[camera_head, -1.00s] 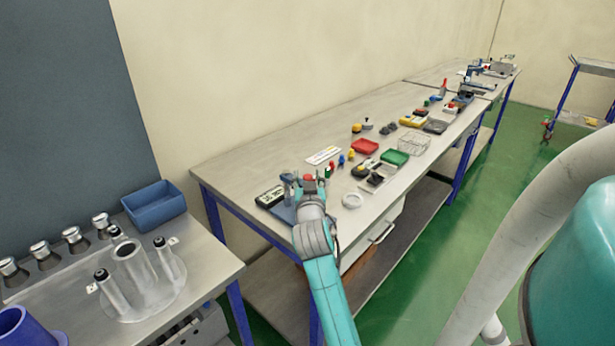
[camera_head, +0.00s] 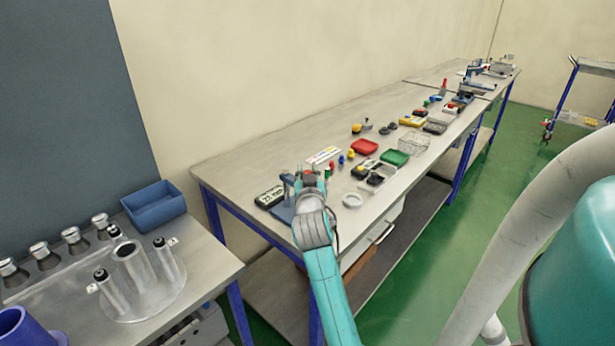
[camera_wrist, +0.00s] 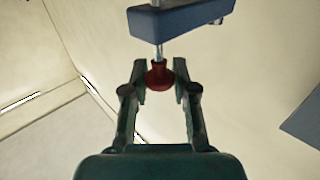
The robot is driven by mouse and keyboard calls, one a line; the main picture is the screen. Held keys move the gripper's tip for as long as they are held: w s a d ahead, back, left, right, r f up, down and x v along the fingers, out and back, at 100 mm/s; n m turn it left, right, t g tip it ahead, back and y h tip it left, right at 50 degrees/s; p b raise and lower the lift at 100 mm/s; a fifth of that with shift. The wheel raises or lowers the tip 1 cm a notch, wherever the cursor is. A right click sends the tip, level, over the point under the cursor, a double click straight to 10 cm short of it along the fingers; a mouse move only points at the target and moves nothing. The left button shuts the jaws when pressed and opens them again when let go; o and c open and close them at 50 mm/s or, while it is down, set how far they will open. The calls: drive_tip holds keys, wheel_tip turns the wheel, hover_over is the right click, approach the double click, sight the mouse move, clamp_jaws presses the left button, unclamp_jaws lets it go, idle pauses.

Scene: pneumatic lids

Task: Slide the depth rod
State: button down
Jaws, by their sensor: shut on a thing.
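The depth rod (camera_wrist: 158,50) is a thin metal rod that runs through a blue block (camera_wrist: 182,20) in the wrist view. A red knob (camera_wrist: 160,77) sits at the rod's end. My gripper (camera_wrist: 158,72) has its two fingers on either side of the red knob and is shut on it. In the head view my gripper (camera_head: 310,181) is at the near left part of the long bench, beside a blue stand (camera_head: 286,208). The rod is largely hidden there by my gripper.
A dark display box (camera_head: 270,196) with digits lies left of the stand. A nearer table holds a blue bin (camera_head: 155,208) and metal cylinders.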

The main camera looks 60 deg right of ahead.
wheel_tip(320, 180, up, 6)
drive_tip(key=shift+f, duration=0.1)
drive_tip(key=c, duration=1)
unclamp_jaws()
drive_tip(key=shift+o, duration=0.2)
drive_tip(key=shift+s+a, duration=0.15)
drive_tip(key=shift+a, duration=0.15)
drive_tip(key=v, duration=1.1)
drive_tip(key=shift+s, duration=0.2)
drive_tip(key=shift+a+f, duration=0.1)
drive_tip(key=shift+a, duration=0.05)
